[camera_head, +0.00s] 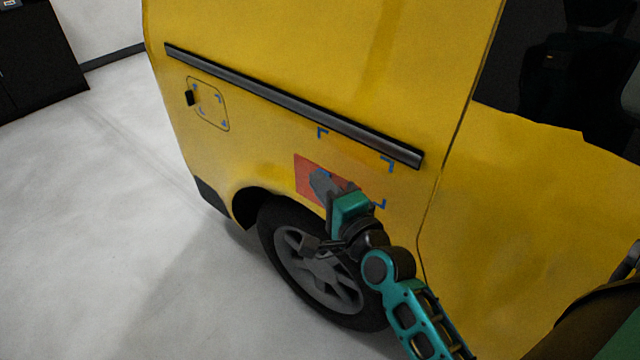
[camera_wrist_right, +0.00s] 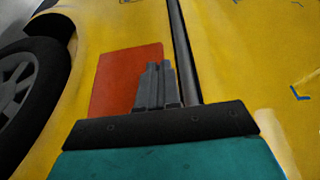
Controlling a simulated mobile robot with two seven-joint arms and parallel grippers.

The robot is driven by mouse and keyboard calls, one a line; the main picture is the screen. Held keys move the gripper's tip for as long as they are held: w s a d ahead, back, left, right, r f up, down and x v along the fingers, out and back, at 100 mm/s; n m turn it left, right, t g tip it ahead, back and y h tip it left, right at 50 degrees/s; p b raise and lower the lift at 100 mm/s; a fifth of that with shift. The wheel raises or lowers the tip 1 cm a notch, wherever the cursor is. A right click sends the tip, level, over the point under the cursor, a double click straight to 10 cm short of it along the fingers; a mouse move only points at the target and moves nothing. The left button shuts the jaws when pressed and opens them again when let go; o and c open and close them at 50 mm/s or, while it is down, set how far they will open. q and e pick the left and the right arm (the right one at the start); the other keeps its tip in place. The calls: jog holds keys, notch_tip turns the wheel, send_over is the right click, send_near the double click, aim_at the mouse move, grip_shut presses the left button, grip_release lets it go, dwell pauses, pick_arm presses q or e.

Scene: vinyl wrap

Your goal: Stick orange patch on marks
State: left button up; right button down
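The flat orange-red patch (camera_head: 306,176) is in front of the yellow van side, above the rear wheel. Blue corner marks (camera_head: 389,163) on the panel lie up and right of it; one lower mark is near the fingers. My right gripper (camera_head: 322,184) covers part of the patch. In the right wrist view its fingers (camera_wrist_right: 155,85) are close together at the patch (camera_wrist_right: 118,78) and appear shut on it. The grip itself is partly hidden, and I cannot tell whether the patch touches the van. My left gripper is not in view.
The yellow van (camera_head: 240,60) has a dark trim rail (camera_head: 290,103) above the marks. The wheel (camera_head: 315,275) is below the gripper. A fuel flap (camera_head: 209,104) with its own blue marks is at left. The grey floor at left is clear.

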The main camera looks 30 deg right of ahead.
jog(key=shift+w+d+b, duration=0.45)
jog(key=shift+d+b, duration=0.05)
jog(key=shift+d, duration=0.65)
jog(key=shift+w+d+b, duration=0.5)
jog(key=shift+d, duration=0.65)
jog(key=shift+w+d+b, duration=0.45)
jog(key=shift+d+b, duration=0.05)
jog(key=shift+d, duration=0.65)
jog(key=shift+w+d, duration=0.25)
jog(key=shift+d, duration=0.3)
jog(key=c, duration=1.3)
grip_release()
jog(key=shift+d, duration=0.1)
jog(key=shift+c, duration=0.2)
jog(key=shift+o, duration=0.4)
jog(key=shift+s, duration=0.1)
